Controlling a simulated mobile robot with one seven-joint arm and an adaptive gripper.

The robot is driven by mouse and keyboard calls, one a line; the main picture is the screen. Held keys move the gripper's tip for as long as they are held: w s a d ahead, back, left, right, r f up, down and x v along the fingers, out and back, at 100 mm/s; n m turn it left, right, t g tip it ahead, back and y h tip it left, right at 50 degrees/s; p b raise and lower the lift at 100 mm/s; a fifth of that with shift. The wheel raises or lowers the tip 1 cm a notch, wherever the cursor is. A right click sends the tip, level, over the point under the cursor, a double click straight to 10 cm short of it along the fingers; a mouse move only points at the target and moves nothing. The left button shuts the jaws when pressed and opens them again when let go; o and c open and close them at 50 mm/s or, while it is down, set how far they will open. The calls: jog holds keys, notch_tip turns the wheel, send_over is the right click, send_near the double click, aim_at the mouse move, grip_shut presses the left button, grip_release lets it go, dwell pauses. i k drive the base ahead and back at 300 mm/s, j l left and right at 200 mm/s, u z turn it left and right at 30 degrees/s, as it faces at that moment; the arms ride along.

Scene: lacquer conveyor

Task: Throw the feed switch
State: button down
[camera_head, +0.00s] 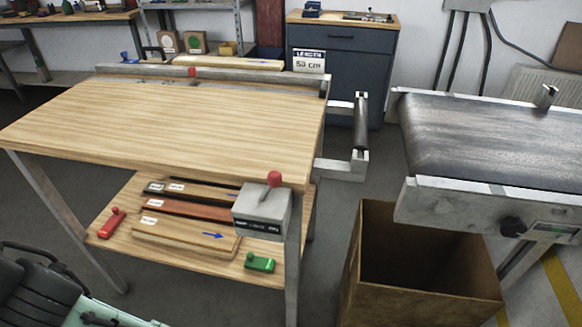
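A grey switch box (262,212) is fixed at the front right corner of the wooden table, by the leg. A short lever with a red knob (274,179) stands up from its top. A dark label on its front is too small to read. I cannot tell from the picture alone that this is the feed switch. The conveyor (480,135) at the right has a dark belt, and its side carries a black knob (512,228) and a small green-marked panel (552,230). My gripper is not in view.
The wooden table (180,125) has a clear top and a back fence. Its lower shelf holds boards, a red clamp-like piece (111,222) and a green one (260,262). An open brown bin (405,306) stands between table and conveyor. A sign (309,61) reads "LENGTH 50 cm".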

aim_at(275, 177)
jog(key=j+z, duration=0.45)
jog(key=j, duration=0.35)
jog(key=k+z, duration=0.1)
jog(key=z, duration=0.25)
jog(key=k+l+z, duration=0.1)
jog(key=z, duration=0.25)
jog(key=k+l+z, duration=0.1)
jog(key=z, duration=0.25)
jog(key=l, duration=0.1)
